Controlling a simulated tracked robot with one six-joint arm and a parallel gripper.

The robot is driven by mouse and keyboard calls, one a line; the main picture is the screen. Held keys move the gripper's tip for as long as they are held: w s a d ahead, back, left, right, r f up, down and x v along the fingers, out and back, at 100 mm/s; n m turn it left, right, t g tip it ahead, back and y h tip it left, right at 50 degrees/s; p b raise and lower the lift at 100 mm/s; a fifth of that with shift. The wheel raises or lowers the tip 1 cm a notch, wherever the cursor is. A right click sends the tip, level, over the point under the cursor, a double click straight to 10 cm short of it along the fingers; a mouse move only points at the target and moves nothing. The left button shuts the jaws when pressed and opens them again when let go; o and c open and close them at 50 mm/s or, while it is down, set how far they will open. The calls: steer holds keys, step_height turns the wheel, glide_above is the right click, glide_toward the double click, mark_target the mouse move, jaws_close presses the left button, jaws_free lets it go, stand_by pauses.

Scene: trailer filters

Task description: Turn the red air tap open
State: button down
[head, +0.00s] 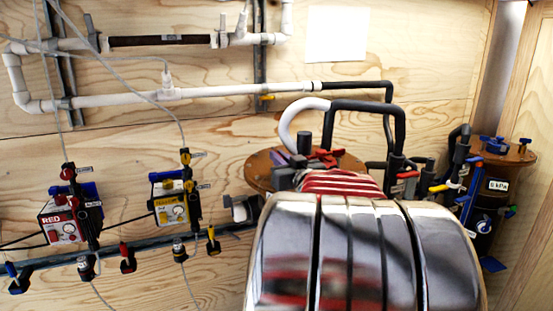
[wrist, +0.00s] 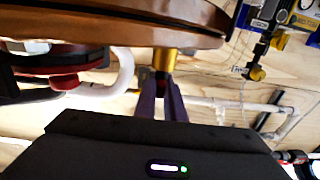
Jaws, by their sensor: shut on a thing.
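In the wrist view my gripper (wrist: 162,102) has its two purple fingers close together on a small dark red piece, which looks like the red tap handle (wrist: 160,82). It sits at the end of a brass fitting (wrist: 165,60) beside the rim of a round brown flange (wrist: 130,28). The fingers hide most of the handle, so its angle cannot be told. Other red handles show on top of the flange (head: 328,158).
A red-labelled box (head: 62,226) and a yellow-labelled box (head: 172,208) with small taps hang left on the plywood wall. White pipes (head: 200,95) run above. A black canister (head: 488,205) with a brown lid stands right.

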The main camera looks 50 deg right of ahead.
steer(key=shift+s+d+r+n+t+y, duration=0.1)
steer(key=shift+d+r+n+t+y, duration=0.1)
steer(key=shift+n+t+y, duration=0.3)
steer(key=c, duration=1.8)
jaws_free()
steer(key=shift+a+f, duration=0.1)
steer(key=shift+f, duration=0.05)
steer(key=shift+c, duration=0.2)
steer(key=shift+a, duration=0.1)
steer(key=v, duration=1.3)
steer(key=shift+s+r, duration=0.25)
steer(key=shift+s, duration=0.1)
steer(key=shift+w, duration=0.1)
